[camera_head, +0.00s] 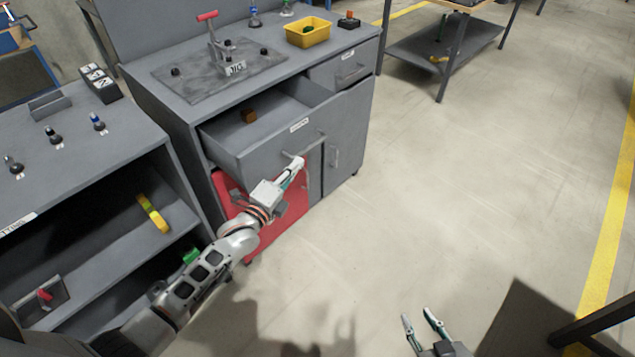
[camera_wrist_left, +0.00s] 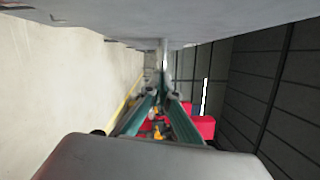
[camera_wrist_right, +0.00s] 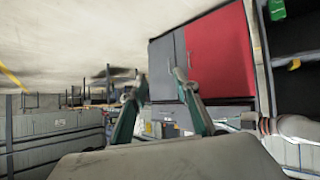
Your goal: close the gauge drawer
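The gauge drawer (camera_head: 262,148), grey with a small white label, is pulled out of the grey workbench cabinet. A small brown block (camera_head: 248,116) lies inside it. Its bar handle (camera_head: 315,143) is on the front panel. My left gripper (camera_head: 297,165) is at the left part of this handle, in front of the drawer. In the left wrist view its fingers (camera_wrist_left: 163,88) come close together around the handle (camera_wrist_left: 163,55), below the grey drawer front; exact contact is hard to see. My right gripper (camera_head: 423,325) is open and empty over the floor, away from the cabinet.
A smaller drawer (camera_head: 345,70) beside it is shut. Below are a red door (camera_head: 290,208) and a grey door (camera_head: 345,140). The bench top holds a jig (camera_head: 225,62) and a yellow bin (camera_head: 307,32). A grey shelf unit (camera_head: 90,165) stands left.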

